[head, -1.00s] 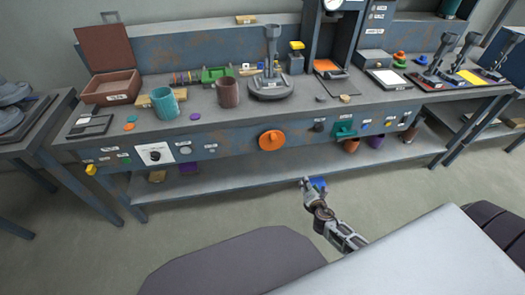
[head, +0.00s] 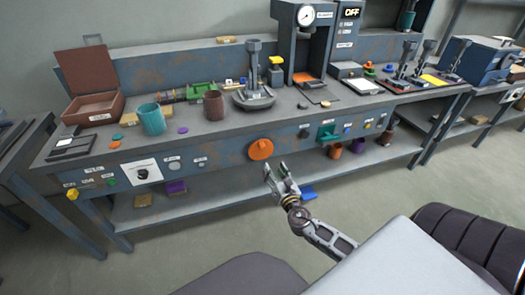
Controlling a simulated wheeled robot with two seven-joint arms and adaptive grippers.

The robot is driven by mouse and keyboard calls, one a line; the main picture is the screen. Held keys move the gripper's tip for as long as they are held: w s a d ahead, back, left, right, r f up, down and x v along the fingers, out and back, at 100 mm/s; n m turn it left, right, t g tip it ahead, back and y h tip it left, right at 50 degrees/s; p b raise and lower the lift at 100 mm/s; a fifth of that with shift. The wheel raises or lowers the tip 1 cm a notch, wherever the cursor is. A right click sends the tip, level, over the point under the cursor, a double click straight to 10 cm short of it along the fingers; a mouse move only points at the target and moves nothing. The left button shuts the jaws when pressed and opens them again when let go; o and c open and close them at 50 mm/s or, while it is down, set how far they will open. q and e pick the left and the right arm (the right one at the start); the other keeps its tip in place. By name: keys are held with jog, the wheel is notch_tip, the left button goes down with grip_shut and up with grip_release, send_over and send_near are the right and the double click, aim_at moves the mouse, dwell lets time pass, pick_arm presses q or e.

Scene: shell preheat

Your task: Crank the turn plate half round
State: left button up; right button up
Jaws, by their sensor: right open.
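The turn plate appears to be the round orange plate (head: 261,149) on the front panel of the workbench, with a small knob on its face. It faces outward and is fully visible. My right gripper (head: 281,172) is just below and right of the orange plate in the picture. Its two fingers are spread, with nothing between them, and point up towards the plate. I see a gap between the fingertips and the plate. My left gripper is out of view.
A blue thing (head: 308,193) lies at the lower shelf's edge, right of my gripper. A teal handle (head: 328,132) and small knobs sit on the panel to the right. A grey round base with a post (head: 254,97) and two mugs stand on the benchtop.

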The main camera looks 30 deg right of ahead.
aim_at(264, 150)
jog(key=shift+w, duration=0.1)
jog(key=shift+x, duration=5.7)
jog(key=shift+b+x, duration=0.35)
jog(key=shift+x, duration=0.45)
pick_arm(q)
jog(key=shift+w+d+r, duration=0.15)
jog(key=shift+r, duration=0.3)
pick_arm(e)
jog(key=shift+w, duration=0.35)
jog(key=c, duration=1)
